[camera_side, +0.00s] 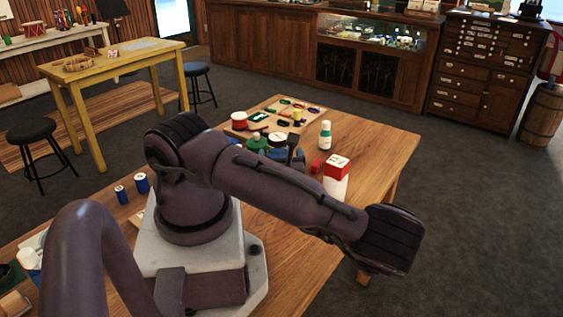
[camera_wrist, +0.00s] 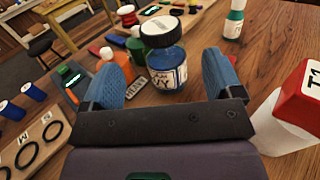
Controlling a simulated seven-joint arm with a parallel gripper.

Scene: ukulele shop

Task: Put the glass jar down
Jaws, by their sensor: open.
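The glass jar (camera_wrist: 167,68) has a black lid and a white label with dark letters, and looks blue inside. In the wrist view it stands upright, apparently on the wooden table. My gripper (camera_wrist: 165,72) is open, with one blue-padded finger on each side of the jar. Gaps show between the pads and the glass, and I see no contact. In the side view my arm hides most of the gripper, and the jar is hard to make out there.
A white carton with a red top (camera_wrist: 303,92) stands close on the right. An orange bottle (camera_wrist: 107,56) and other small containers crowd the left. A tray with black rings (camera_wrist: 62,143) lies front left. Bare wood (camera_wrist: 275,40) shows at right.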

